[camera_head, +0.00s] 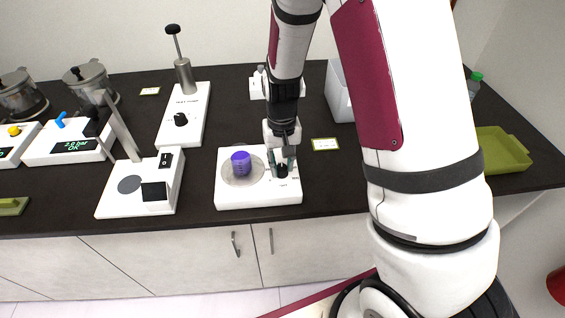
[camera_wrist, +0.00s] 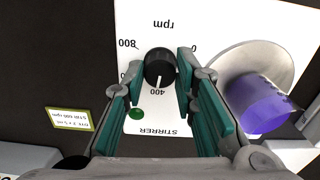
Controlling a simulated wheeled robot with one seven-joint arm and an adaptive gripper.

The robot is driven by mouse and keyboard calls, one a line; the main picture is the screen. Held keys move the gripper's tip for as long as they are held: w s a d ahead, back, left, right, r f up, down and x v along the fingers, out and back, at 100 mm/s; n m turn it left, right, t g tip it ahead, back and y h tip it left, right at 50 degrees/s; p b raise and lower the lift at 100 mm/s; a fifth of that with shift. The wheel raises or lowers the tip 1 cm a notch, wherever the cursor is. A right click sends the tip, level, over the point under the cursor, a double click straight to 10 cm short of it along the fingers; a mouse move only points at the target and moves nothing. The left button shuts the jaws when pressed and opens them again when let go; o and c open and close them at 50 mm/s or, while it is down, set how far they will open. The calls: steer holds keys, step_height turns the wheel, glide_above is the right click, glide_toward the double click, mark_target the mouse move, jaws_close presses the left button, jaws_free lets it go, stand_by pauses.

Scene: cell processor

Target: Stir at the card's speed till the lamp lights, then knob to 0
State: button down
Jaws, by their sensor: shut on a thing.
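The white stirrer (camera_head: 230,198) stands on the dark bench. A purple vessel (camera_head: 240,164) sits on its round grey plate, and it also shows in the wrist view (camera_wrist: 258,103). My gripper (camera_head: 282,166) is over the stirrer's right side, its teal fingers shut on the black knob (camera_wrist: 160,66). The knob's white pointer is at about the 400 mark, between 0 and 800 rpm. The small green lamp (camera_wrist: 137,113) is dark green with no clear glow. The card (camera_wrist: 70,118) appears to read 600 rpm; its other line is hard to read.
A device with a dark panel (camera_head: 155,191) stands left of the stirrer, and a white unit with a black knob (camera_head: 181,119) stands behind. A green tray (camera_head: 500,152) lies far right. The bench's front edge is close before the stirrer.

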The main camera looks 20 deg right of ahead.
mark_target(281, 167)
steer(key=m+p, duration=0.1)
steer(key=m, duration=0.4)
steer(key=shift+m, duration=0.3)
steer(key=m, duration=0.4)
steer(key=shift+m+p, duration=0.4)
steer(key=shift+a, duration=0.1)
steer(key=c, duration=1.3)
jaws_free()
step_height(281, 167, up, 12)
